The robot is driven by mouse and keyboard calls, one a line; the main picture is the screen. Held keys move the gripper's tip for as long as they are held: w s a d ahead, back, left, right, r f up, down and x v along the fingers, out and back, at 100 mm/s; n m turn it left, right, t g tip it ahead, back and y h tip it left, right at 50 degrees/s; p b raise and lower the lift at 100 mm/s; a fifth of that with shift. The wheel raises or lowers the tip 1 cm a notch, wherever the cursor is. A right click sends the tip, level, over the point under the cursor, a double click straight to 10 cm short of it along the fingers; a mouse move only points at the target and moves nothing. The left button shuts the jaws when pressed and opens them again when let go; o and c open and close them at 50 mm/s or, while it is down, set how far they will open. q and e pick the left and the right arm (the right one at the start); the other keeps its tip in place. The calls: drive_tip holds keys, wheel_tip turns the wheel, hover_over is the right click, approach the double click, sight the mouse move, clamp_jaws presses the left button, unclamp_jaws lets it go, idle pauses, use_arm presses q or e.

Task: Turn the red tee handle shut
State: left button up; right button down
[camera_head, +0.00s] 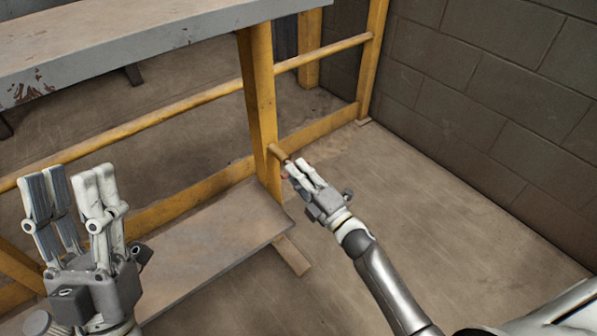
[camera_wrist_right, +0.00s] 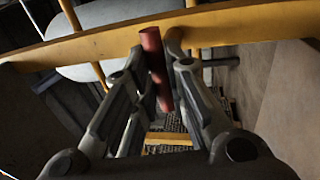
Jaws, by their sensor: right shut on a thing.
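The red tee handle (camera_wrist_right: 154,58) shows in the right wrist view as a red round bar running between the fingers of my right gripper (camera_wrist_right: 158,78). The gripper is shut on it, with a finger on each side. In the head view my right gripper (camera_head: 296,170) is at the yellow post, where a short brownish stem (camera_head: 278,152) sticks out. The fingers hide most of the handle there. My left gripper (camera_head: 72,192) is open and empty at the lower left of the head view, its fingers pointing up, away from the handle.
The yellow post (camera_head: 260,95) holds up a grey worn bench top (camera_head: 130,40), with yellow rails (camera_head: 165,120) running off it. A low brown shelf board (camera_head: 215,235) lies between the grippers. A block wall (camera_head: 490,85) stands at the right. The floor (camera_head: 440,220) beside my right arm is clear.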

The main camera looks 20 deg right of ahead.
drive_tip(key=shift+d+f, duration=0.1)
drive_tip(key=shift+d, duration=0.05)
drive_tip(key=c, duration=1.4)
unclamp_jaws()
drive_tip(key=v, duration=1.2)
drive_tip(key=shift+s, duration=0.1)
